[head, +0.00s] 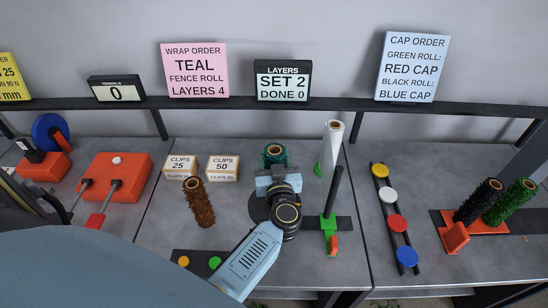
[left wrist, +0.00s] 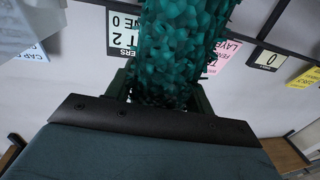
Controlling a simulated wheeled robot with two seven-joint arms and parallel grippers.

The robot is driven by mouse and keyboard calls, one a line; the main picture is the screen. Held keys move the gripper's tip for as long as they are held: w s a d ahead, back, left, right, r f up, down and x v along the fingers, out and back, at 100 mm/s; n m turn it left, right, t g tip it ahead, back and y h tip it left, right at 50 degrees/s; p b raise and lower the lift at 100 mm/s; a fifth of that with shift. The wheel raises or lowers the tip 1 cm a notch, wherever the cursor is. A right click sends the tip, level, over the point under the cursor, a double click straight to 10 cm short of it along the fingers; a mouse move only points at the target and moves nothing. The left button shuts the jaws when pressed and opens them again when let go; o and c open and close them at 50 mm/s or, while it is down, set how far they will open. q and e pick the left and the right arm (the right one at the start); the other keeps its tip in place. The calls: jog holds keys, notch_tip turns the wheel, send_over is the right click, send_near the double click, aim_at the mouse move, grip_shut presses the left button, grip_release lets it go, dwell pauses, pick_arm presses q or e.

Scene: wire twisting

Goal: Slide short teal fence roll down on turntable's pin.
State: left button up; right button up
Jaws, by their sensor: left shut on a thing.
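The short teal fence roll (head: 274,153) is upright in the head view, at the far side of my left gripper (head: 275,172). In the left wrist view the teal roll (left wrist: 178,45) fills the space between the fingers, and my left gripper (left wrist: 163,98) is shut on it. The dark round turntable (head: 258,212) lies under my left wrist and is mostly covered by it. The pin is hidden, so I cannot tell whether the roll is around it or above it. My right gripper is not in view.
A brown roll (head: 199,204) stands left of the turntable. Two clip boxes (head: 222,168) are behind it. A green-based post (head: 331,210) and a white roll (head: 331,150) stand close on the right. Black and green rolls (head: 510,202) and coloured caps (head: 397,223) are farther right.

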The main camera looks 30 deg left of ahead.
pick_arm(q)
jog(key=shift+f+b, duration=1.2)
jog(key=shift+f, duration=0.85)
jog(key=o, duration=1.4)
jog(key=v, duration=1.3)
jog(key=shift+s+d, duration=0.1)
jog(key=shift+s, duration=0.05)
